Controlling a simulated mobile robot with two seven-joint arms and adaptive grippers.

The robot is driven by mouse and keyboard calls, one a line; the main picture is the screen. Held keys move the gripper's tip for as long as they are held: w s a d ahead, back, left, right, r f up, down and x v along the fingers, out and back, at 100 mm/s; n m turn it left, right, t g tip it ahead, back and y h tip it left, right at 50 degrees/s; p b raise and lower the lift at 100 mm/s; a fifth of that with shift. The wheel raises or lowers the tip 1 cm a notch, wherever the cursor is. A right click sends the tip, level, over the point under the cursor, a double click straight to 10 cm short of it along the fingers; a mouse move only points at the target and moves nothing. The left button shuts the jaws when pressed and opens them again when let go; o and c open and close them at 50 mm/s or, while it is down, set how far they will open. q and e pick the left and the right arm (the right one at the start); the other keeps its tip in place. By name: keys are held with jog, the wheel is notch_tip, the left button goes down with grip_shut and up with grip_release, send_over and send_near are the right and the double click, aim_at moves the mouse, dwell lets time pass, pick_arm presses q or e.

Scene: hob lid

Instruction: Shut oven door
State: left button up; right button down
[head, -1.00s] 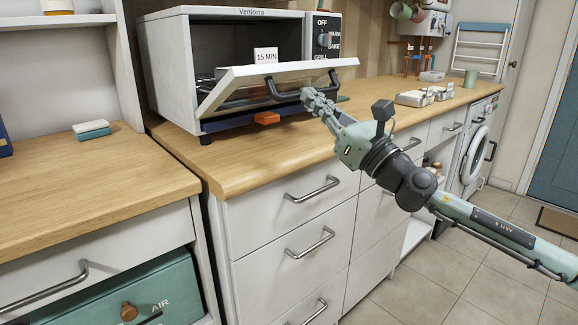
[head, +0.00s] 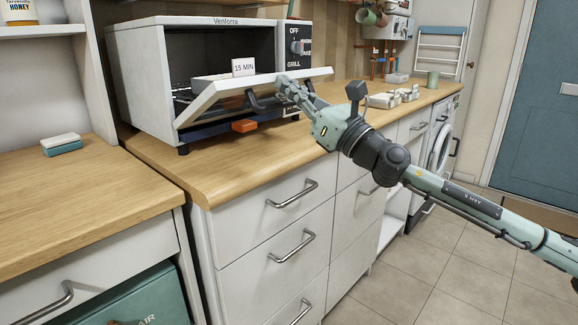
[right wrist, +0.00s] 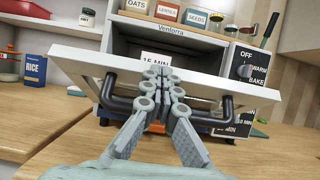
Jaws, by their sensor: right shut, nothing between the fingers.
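The oven door (head: 206,103) hangs partly open on the white toaster oven (head: 139,75), tilted outward with its free edge up. Its dark bar handle (head: 257,104) is on the outer face and also shows in the right wrist view (right wrist: 228,106). My right gripper (head: 284,83) is shut and empty, its fingertips at the door's outer face near the upper edge. In the right wrist view the shut fingers (right wrist: 158,74) lie between the two handle posts and overlap the door panel (right wrist: 75,61). I cannot tell whether they touch it. My left gripper is not in view.
A "15 MIN" card (head: 243,67) stands behind the door's upper edge. An orange block (head: 245,126) lies on the wooden counter (head: 225,165) below the door. Small pale containers (head: 383,100) stand to the right. The counter front is clear.

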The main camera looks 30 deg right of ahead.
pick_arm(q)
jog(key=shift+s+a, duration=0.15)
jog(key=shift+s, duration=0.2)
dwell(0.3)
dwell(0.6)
